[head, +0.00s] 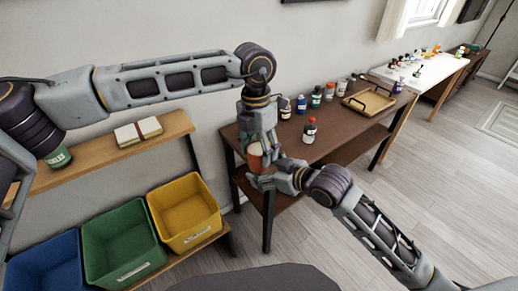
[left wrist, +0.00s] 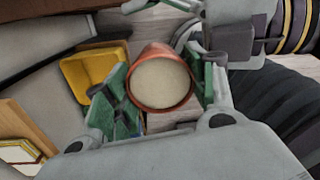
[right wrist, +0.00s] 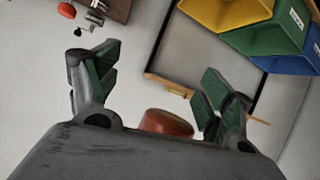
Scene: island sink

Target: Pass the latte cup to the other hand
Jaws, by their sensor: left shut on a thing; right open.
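The latte cup (head: 255,158) is orange-red with a pale round face, and it is held in the air in front of the dark table. My left gripper (head: 261,149) comes down from above and is shut on it. In the left wrist view the cup (left wrist: 161,84) sits between the green finger pads. My right gripper (head: 268,173) is open close beside and below the cup. In the right wrist view the cup (right wrist: 166,123) shows low between the spread fingers, partly hidden by the gripper body; I cannot tell whether the right fingers touch it.
The dark table (head: 345,139) holds several bottles and a wooden tray (head: 369,102). A wooden shelf (head: 92,160) with a book stands left. Blue, green (head: 122,243) and yellow (head: 184,212) bins sit below it. The floor at right is clear.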

